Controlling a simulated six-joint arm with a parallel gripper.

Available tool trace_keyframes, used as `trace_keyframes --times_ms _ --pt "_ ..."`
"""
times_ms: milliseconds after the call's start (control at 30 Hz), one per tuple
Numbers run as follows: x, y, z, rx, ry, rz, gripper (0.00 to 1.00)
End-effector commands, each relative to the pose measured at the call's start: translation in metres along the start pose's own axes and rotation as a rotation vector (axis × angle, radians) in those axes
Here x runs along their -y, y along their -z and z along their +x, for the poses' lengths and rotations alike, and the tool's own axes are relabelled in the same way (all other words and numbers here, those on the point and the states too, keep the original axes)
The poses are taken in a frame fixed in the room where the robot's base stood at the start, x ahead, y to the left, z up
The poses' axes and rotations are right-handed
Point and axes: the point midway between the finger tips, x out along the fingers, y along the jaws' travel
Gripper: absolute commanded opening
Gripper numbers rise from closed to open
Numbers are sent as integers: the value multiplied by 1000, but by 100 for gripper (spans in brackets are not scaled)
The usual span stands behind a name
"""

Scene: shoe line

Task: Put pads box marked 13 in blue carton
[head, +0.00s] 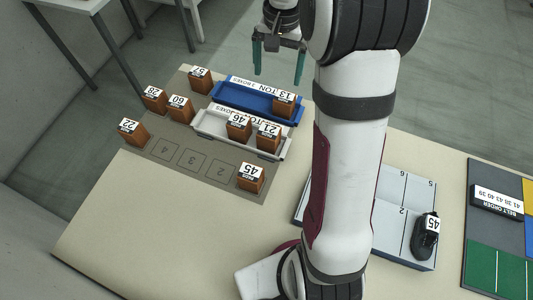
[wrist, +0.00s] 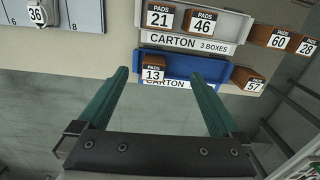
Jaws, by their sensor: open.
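The brown pads box marked 13 (head: 284,108) sits in the blue carton (head: 240,98), at its right end in the head view. In the wrist view the 13 box (wrist: 153,72) is at the left end of the blue carton (wrist: 184,68); the rest of the carton looks empty. My gripper (head: 278,66) is open and empty, beyond the blue carton and apart from the box. In the wrist view its two green fingers (wrist: 160,74) are spread wide, with nothing held between them.
A white carton (head: 212,124) beside the blue one holds boxes 46 (head: 238,130) and 21 (head: 268,135). Box 57 (head: 200,82) stands near the blue carton's left end. Boxes 28, 60, 22 and 45 stand around the grey mat (head: 172,138). A black shoe (head: 425,235) lies at the right.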

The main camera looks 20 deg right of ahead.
Motion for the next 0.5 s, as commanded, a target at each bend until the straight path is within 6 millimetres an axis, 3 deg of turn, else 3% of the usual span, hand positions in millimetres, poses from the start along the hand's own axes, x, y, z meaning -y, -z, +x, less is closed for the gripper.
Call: trace_keyframes --times_ms 33,133,200,300,400,500 --pt "2 -40 -20 4 16 -37 100" --pt "-8 -133 -40 29 47 -112 100" --pt "-24 -194 -41 50 66 -161 100" --pt "-49 -256 -28 74 85 -218 100" --pt "-64 -289 -16 90 95 -248 100" --pt "-70 -298 -11 97 97 -256 100"
